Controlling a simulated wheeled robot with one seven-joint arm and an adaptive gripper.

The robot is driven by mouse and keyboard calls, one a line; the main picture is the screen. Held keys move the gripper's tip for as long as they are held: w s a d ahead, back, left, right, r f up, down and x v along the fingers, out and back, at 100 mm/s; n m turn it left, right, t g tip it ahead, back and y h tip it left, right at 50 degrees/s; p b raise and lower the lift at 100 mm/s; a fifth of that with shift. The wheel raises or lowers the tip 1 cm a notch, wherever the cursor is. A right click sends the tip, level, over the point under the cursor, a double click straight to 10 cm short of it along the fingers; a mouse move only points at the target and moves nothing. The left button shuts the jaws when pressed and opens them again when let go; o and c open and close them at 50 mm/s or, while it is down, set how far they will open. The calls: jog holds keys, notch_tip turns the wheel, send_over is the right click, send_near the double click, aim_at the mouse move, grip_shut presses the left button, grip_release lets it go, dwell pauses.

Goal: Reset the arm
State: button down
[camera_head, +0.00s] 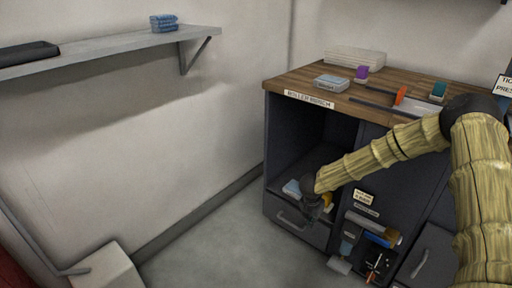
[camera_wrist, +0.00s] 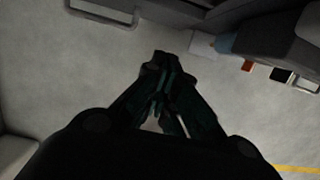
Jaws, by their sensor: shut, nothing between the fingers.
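My gripper (camera_head: 313,208) is at the end of my bamboo-like arm, in front of the left open compartment of the bench. In the wrist view my gripper (camera_wrist: 160,100) points down over the grey floor, its dark fingers together with nothing between them. My arm reaches in from the right, bent at a dark elbow joint, and slopes down to the left.
The wood-topped bench (camera_head: 300,80) holds a clear box (camera_head: 331,83), a purple block (camera_head: 361,73), an orange block (camera_head: 401,94) and a teal block (camera_head: 438,91). A drawer (camera_head: 290,222) lies below my gripper. A wall shelf (camera_head: 110,52) is at upper left.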

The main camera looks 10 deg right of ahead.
jog(key=s+a+f+n+t, duration=0.1)
jog(key=s+a+f+n, duration=0.45)
jog(key=s+n, duration=0.55)
jog(key=s+a+f+n, duration=0.5)
jog(key=s+a+n, duration=0.25)
jog(key=n, duration=0.65)
jog(key=s+a+n+g+y, duration=0.1)
jog(key=s+a+n, duration=0.1)
jog(key=s+n, duration=0.9)
jog(key=s+a+n+g+y, duration=0.1)
jog(key=s+a+n+g, duration=0.1)
jog(key=s+n, duration=1)
notch_tip(320, 180, up, 28)
jog(key=s+m+p, duration=0.1)
jog(key=s+p, duration=0.1)
jog(key=p, duration=2.5)
jog(key=shift+d+m, duration=0.2)
jog(key=shift+m, duration=0.1)
jog(key=shift+r, duration=0.1)
